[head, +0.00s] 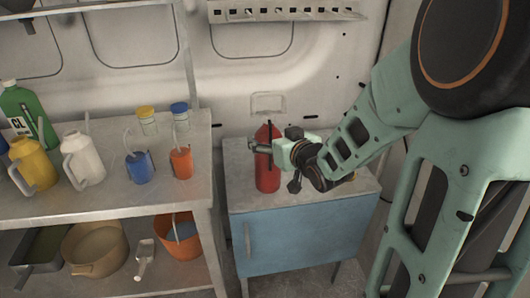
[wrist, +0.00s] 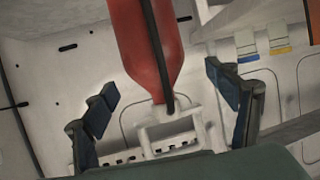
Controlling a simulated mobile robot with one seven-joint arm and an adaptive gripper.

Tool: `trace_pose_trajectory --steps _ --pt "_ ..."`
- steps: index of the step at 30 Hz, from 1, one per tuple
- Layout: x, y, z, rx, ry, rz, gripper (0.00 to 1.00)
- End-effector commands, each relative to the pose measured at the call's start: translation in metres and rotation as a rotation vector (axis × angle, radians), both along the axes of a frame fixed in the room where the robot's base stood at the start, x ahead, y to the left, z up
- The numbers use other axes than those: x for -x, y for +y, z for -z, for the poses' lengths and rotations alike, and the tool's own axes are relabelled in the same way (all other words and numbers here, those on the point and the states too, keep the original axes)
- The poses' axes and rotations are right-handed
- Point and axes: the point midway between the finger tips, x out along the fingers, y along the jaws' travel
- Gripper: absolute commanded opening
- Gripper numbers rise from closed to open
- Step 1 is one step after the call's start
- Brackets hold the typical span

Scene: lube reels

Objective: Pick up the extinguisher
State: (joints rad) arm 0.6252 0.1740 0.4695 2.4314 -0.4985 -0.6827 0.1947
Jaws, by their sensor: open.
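The red extinguisher (head: 267,171) stands upright on top of the blue cabinet in the head view, with a black hose along its side. My gripper (head: 262,147) is at its upper part, partly in front of it. In the wrist view the red body of the extinguisher (wrist: 148,45) and its black hose appear between and beyond the open fingers of my gripper (wrist: 165,108). Clear gaps show on both sides between the fingers and the extinguisher.
The blue cabinet (head: 290,240) has a grey top with some free room. To its left a shelf (head: 110,197) holds a yellow jug (head: 33,168), a white jug (head: 84,160), and blue and orange cans. An orange bucket (head: 181,240) is below. A slotted rail (head: 285,12) is on the wall.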

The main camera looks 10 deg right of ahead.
Motion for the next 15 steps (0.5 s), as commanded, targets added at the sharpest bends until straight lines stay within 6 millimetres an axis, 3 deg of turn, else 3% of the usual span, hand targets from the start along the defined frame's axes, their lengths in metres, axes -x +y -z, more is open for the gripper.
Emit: trace_pose_trajectory --steps 9,15 --pt "-0.037 0.004 0.018 -0.002 0.0 -0.002 0.79" --pt "-0.043 0.004 0.019 -0.001 -0.001 0.0 0.79"
